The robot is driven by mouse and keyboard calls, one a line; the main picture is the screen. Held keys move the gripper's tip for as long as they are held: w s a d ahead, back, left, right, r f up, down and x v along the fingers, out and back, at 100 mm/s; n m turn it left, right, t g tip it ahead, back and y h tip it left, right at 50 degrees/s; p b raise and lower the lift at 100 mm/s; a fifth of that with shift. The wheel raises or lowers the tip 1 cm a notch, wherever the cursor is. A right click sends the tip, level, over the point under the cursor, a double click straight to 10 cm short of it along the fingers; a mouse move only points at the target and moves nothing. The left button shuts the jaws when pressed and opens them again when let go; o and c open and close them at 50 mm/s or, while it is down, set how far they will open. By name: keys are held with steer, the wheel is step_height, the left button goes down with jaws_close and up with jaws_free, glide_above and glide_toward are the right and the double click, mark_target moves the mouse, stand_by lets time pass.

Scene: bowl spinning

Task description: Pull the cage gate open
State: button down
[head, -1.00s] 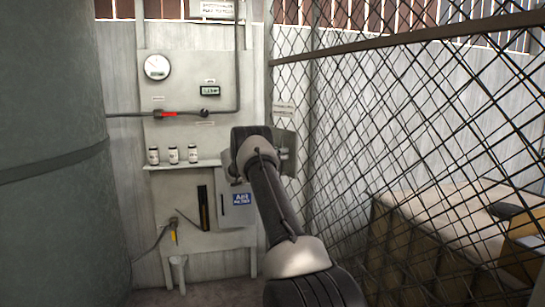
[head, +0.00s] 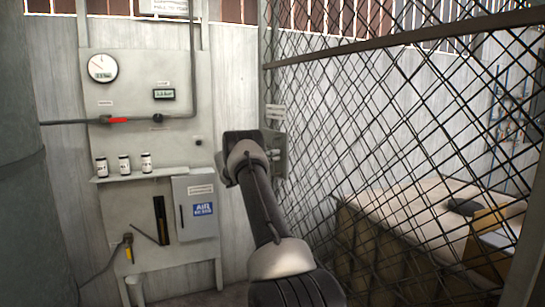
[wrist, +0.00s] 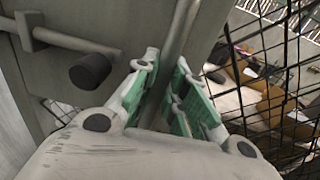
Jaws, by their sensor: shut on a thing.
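The cage gate, a dark diamond wire mesh (head: 365,125) in a brown frame, fills the right half of the head view. A grey plate (head: 279,160) is at its left edge, beside the end of my arm. In the wrist view, my gripper (wrist: 167,78) has its two green-padded fingers closed around a slim grey upright bar (wrist: 184,22). A sliding bolt (wrist: 70,40) with a black knob (wrist: 90,71) is to the left of the fingers. In the head view, my fingers are hidden behind my wrist.
A wall panel (head: 105,220) with a gauge, shelf jars and a grey box (head: 195,225) stands left of the gate. Behind the mesh lie a pale-topped block (head: 400,205) and an open cardboard box (head: 495,240). A dark tank (head: 30,220) borders the left.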

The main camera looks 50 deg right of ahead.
steer(key=shift+w, duration=0.1)
steer(key=c, duration=1.5)
jaws_free()
steer(key=shift+o, duration=0.2)
steer(key=shift+a, duration=0.15)
steer(key=v, duration=1.1)
steer(key=shift+a, duration=0.4)
steer(key=shift+w, duration=0.15)
